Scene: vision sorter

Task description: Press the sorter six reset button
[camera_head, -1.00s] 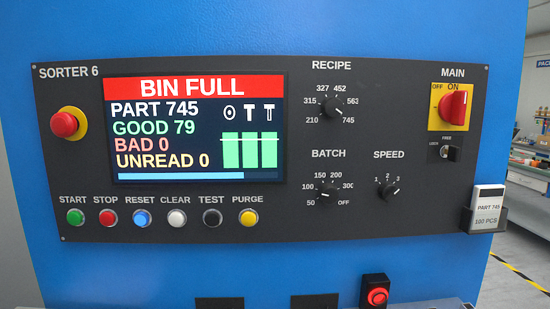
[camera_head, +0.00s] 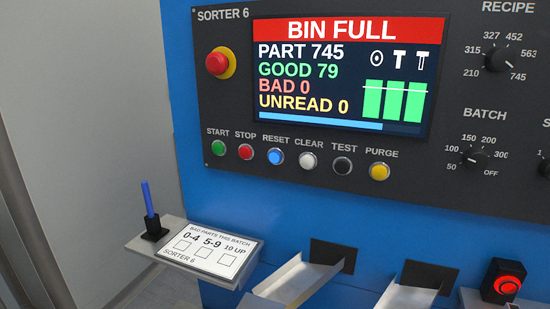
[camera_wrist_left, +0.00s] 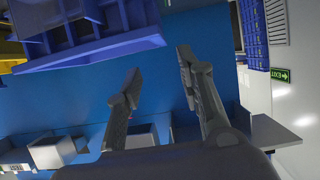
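The blue reset button (camera_head: 275,156) is on the dark sorter 6 panel (camera_head: 225,120), in the row under the screen. It sits between the red stop button (camera_head: 246,152) and the white clear button (camera_head: 306,160). The screen (camera_head: 340,70) reads BIN FULL, part 745, good 79, bad 0, unread 0. My left gripper (camera_wrist_left: 160,82) shows in the left wrist view with its fingers apart and nothing between them. No gripper shows in the head view, and I cannot see the reset button in the left wrist view.
Below the panel, a shelf (camera_head: 140,247) holds a card (camera_head: 208,250) and a blue pen (camera_head: 149,198). Metal chutes (camera_head: 285,285) stick out to its right, near a red button on a black box (camera_head: 507,285). A blue rack (camera_wrist_left: 85,35) shows in the left wrist view.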

